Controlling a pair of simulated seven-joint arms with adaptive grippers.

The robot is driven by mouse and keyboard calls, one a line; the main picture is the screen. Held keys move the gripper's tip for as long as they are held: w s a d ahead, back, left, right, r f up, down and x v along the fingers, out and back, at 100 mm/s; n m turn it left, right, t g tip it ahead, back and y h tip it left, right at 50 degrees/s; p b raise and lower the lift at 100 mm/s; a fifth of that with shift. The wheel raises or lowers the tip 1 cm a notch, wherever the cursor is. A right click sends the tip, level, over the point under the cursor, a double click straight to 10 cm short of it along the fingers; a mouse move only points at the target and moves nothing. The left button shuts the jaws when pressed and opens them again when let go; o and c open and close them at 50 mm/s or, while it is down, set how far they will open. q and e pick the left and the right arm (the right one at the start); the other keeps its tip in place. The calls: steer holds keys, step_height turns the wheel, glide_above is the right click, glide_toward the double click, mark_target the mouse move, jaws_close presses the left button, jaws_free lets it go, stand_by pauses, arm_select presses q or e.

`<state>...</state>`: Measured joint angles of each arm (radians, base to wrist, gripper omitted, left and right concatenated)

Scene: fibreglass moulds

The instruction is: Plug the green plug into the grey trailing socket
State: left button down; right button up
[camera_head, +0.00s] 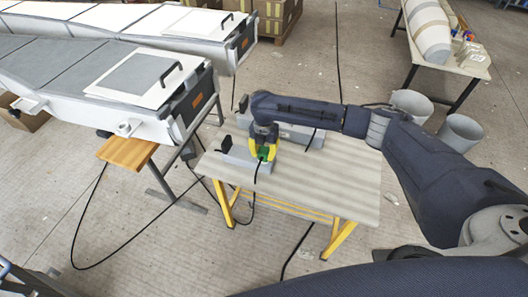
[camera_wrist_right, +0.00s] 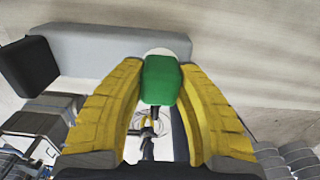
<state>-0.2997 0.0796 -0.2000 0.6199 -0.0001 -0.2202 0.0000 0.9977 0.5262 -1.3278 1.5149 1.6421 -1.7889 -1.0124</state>
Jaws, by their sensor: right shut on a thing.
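The green plug (camera_head: 264,153) is held between the yellow fingers of my right gripper (camera_head: 263,155), which are shut on it. In the right wrist view the green plug (camera_wrist_right: 160,80) sits between both fingers, its dark cable running towards the camera. The grey trailing socket (camera_head: 236,158), a long block with a black piece at its left end, lies on the table under and beside the gripper. It also shows in the right wrist view (camera_wrist_right: 110,55). A pale round part shows at the plug's far end, against the block's edge. I cannot tell whether they touch. My left gripper is out of view.
The table (camera_head: 330,185) has a pale ribbed top, clear at the right, and yellow legs. Another grey block (camera_head: 300,135) lies behind my arm. Large moulds (camera_head: 100,75) stand at the left. Black cables cross the floor. Grey buckets (camera_head: 460,132) stand at the right.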

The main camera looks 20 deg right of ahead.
steer(key=shift+f, duration=0.3)
steer(key=o, duration=1.1)
steer(key=shift+r, duration=0.1)
step_height(320, 180, up, 12)
steer(key=shift+f, duration=0.1)
